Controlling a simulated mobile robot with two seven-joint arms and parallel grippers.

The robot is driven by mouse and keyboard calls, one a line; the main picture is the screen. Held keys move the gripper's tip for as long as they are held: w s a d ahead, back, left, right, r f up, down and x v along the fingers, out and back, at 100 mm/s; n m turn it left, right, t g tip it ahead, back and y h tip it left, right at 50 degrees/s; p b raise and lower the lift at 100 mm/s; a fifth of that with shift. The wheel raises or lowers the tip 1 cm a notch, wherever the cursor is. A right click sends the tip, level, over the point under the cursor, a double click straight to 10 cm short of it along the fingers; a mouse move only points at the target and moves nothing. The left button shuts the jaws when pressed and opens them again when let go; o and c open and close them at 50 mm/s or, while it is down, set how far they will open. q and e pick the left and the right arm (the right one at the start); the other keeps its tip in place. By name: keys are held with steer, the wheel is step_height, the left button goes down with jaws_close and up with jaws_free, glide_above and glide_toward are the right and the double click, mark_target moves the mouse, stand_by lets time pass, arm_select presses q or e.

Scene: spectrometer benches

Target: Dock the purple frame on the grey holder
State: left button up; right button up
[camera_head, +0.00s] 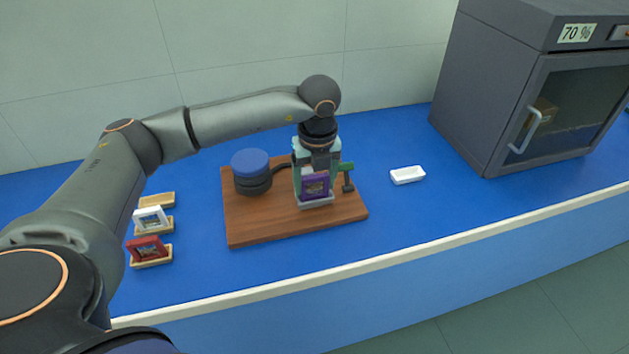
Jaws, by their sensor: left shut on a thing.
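The purple frame (315,186) stands upright at the grey holder (316,204) on the wooden board (268,230). My left gripper (317,168) reaches down from above and is shut on the purple frame. The frame's lower edge is at the holder's light grey base; I cannot tell whether it is fully seated. The gripper hides the frame's upper part and some of the holder behind it. My right gripper is not in view.
A blue-topped dark cylinder (252,172) stands on the board's left. A red frame (147,249) and a white frame (151,218) stand in wooden stands at left; another stand (158,200) looks empty. A white tray (407,175) and grey cabinet (493,85) are right.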

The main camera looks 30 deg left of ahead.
mark_target(316, 199)
arm_select(q)
steer(key=shift+f+b, duration=0.4)
steer(key=shift+f, duration=0.05)
stand_by(0.6)
steer(key=o, duration=1.1)
steer(key=r+p, duration=0.2)
steer(key=r, duration=0.1)
steer(key=r+p, duration=0.3)
steer(key=r, duration=0.1)
steer(key=s+d+r+p, duration=0.1)
steer(key=r+p, duration=0.1)
steer(key=r, duration=0.2)
steer(key=shift+p, duration=0.35)
